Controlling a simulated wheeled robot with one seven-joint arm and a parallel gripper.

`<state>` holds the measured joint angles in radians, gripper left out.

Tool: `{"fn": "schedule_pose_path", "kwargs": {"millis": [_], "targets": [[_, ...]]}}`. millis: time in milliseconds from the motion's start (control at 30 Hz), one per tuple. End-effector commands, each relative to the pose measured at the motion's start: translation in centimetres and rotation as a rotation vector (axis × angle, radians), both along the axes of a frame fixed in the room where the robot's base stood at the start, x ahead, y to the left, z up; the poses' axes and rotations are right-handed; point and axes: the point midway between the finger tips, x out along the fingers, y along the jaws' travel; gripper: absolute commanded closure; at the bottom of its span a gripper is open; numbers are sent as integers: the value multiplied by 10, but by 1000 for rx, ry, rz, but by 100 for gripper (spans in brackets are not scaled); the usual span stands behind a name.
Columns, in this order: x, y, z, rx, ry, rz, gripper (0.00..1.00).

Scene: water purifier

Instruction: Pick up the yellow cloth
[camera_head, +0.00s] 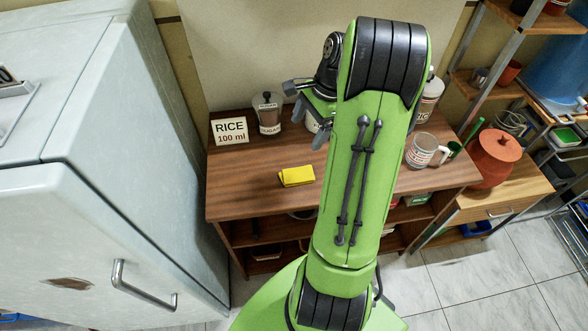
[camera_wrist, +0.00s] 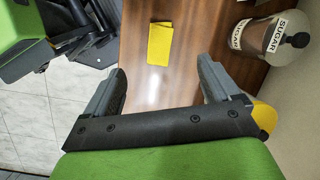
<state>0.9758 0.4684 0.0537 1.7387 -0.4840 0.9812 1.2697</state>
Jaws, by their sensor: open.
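The yellow cloth (camera_head: 297,176) lies folded flat on the wooden tabletop (camera_head: 245,185), left of my arm in the head view. It also shows in the wrist view (camera_wrist: 160,44), beyond the fingertips and roughly centred between them. My gripper (camera_head: 304,112) is above the back part of the table in the head view, partly hidden by my arm. In the wrist view my gripper (camera_wrist: 161,72) has its two grey fingers wide apart, with nothing between them. It is apart from the cloth.
A sugar canister (camera_head: 268,112) and a rice sign (camera_head: 230,130) stand at the table's back left. A glass mug (camera_head: 421,150) and another canister (camera_head: 427,100) stand to the right of my arm. A pale fridge (camera_head: 95,200) is on the left. Tabletop around the cloth is clear.

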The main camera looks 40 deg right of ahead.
Motion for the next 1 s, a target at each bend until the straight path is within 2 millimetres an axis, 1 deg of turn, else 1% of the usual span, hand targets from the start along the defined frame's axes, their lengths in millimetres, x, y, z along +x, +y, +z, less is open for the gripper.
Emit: {"fn": "schedule_pose_path", "kwargs": {"millis": [33,100,200,267,500,600,767,900,1000], "targets": [[-8,-23,-16,55,22,-108,11],[-16,-41,-32,106,43,-214,11],[-22,-52,-44,141,56,-285,11],[-21,-50,-52,146,59,-294,11],[-10,-30,-109,145,62,-291,11],[-5,-23,-128,145,61,-289,11],[-1,-17,-145,143,60,-291,11],[4,-9,-170,144,61,-289,11],[7,-4,-185,143,60,-290,11]]}}
